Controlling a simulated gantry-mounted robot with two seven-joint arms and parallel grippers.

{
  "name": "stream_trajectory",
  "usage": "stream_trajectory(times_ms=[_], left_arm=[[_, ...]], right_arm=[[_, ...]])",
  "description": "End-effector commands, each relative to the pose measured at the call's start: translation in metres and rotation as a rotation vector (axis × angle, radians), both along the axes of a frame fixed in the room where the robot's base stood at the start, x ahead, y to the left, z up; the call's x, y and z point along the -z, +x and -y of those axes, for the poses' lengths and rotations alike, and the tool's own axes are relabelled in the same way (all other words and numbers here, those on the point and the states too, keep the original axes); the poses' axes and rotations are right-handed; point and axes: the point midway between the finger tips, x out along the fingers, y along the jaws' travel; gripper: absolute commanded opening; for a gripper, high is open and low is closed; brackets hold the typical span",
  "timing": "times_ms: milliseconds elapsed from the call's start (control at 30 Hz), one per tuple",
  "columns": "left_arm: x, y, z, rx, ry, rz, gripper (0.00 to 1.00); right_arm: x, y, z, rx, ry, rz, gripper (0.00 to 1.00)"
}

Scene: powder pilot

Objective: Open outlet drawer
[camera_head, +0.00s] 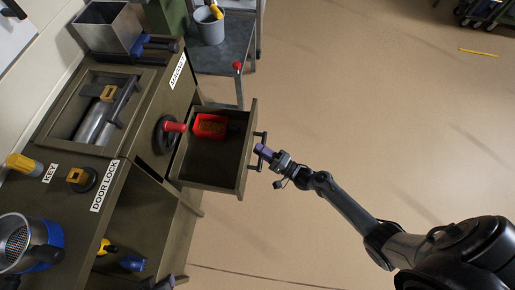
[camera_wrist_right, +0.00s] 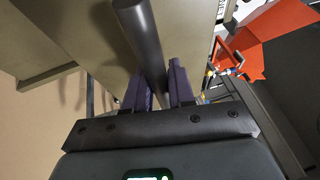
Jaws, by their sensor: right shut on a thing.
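The outlet drawer (camera_head: 214,180) is pulled out from the olive cabinet, and its inside shows. A red tray (camera_head: 210,126) with brownish contents sits in its far part; red also shows in the right wrist view (camera_wrist_right: 280,25). The drawer's dark bar handle (camera_head: 257,150) is on its right-hand front. My right gripper (camera_head: 262,151) is at the handle, shut on it. In the right wrist view the dark handle bar (camera_wrist_right: 142,40) runs between the two purple fingers (camera_wrist_right: 157,88). My left gripper is not in view.
A red-handled wheel (camera_head: 168,133) is on the cabinet face beside the drawer. A grey side table (camera_head: 225,62) with a bucket (camera_head: 210,27) stands behind. A blue sieve container (camera_head: 25,243) is at lower left. The floor (camera_head: 370,110) right of the drawer is clear.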

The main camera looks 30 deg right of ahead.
Motion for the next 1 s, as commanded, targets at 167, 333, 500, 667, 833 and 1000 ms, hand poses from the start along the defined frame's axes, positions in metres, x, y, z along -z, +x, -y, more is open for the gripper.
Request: stream_trajectory(times_ms=[167, 333, 500, 667, 833, 1000], left_arm=[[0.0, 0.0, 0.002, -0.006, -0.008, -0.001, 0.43], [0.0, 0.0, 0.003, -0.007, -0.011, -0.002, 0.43], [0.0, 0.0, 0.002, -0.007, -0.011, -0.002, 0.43], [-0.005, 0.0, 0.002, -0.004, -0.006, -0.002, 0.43], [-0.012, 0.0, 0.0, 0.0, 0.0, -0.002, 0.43], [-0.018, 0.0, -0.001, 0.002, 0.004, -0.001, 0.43]], right_arm=[[-0.001, 0.001, -0.002, -0.003, 0.002, 0.003, 0.42], [-0.001, 0.001, -0.001, -0.002, 0.001, 0.002, 0.44], [0.0, -0.001, 0.0, -0.001, 0.001, 0.0, 0.44], [0.001, -0.011, 0.005, 0.0, -0.002, -0.001, 0.44], [0.005, -0.035, 0.016, -0.001, 0.001, -0.003, 0.44], [0.011, -0.062, 0.028, -0.001, -0.001, -0.003, 0.44]])
